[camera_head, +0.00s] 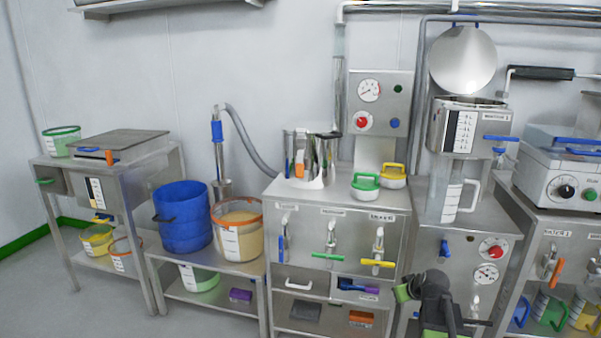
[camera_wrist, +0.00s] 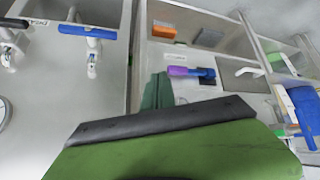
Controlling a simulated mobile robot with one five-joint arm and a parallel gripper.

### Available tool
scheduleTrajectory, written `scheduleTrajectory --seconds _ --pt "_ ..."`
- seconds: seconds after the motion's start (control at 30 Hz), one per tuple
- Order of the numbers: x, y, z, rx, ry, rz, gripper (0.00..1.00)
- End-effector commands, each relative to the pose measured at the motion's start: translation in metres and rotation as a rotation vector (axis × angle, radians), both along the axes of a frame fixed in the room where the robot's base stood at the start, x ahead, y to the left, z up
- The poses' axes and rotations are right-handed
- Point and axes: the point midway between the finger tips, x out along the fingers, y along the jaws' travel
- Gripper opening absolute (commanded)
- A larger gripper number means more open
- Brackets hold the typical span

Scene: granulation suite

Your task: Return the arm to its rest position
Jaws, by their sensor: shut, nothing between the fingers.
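My arm (camera_head: 434,300), black with green parts, shows at the lower right of the head view. My gripper (camera_head: 402,293) is at its left end, in front of the steel cabinets. In the wrist view my gripper (camera_wrist: 158,95) is seen as green and dark pieces across the bottom and centre. It is shut, with nothing held. It is near the front of the middle cabinet, beside the open compartment with the purple and blue tool (camera_head: 357,287), which also shows in the wrist view (camera_wrist: 190,71). I cannot tell the exact gap to the cabinet.
The middle cabinet (camera_head: 336,222) has several taps with coloured handles jutting forward. An orange block (camera_head: 361,319) lies on the lower shelf. A blue bucket (camera_head: 184,218) stands left. Bare floor (camera_head: 95,290) shows at lower left.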

Motion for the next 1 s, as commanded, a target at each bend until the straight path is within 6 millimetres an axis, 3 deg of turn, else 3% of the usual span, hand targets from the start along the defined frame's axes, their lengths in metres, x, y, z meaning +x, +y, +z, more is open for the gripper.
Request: scheduleTrajectory --seconds 0.03,0.1,0.2,0.3,0.4,0.53,0.6,0.63,0.87,1.0 --pt "-0.002 0.045 -0.005 0.004 0.035 0.055 0.00" --pt "-0.009 0.097 -0.013 0.011 0.096 0.111 0.00" --pt "-0.029 0.156 -0.024 0.019 0.191 0.163 0.00" --pt "-0.058 0.202 -0.035 0.021 0.300 0.182 0.00" --pt "-0.097 0.230 -0.045 0.015 0.433 0.152 0.00" --pt "-0.155 0.214 -0.054 0.014 0.635 -0.039 0.00" --pt "-0.174 0.209 -0.055 0.041 0.719 -0.183 0.00" --pt "-0.172 0.210 -0.031 0.039 0.712 -0.171 0.00" --pt "-0.170 0.210 0.041 0.040 0.708 -0.165 0.00" --pt "-0.170 0.210 0.097 0.040 0.707 -0.164 0.00"
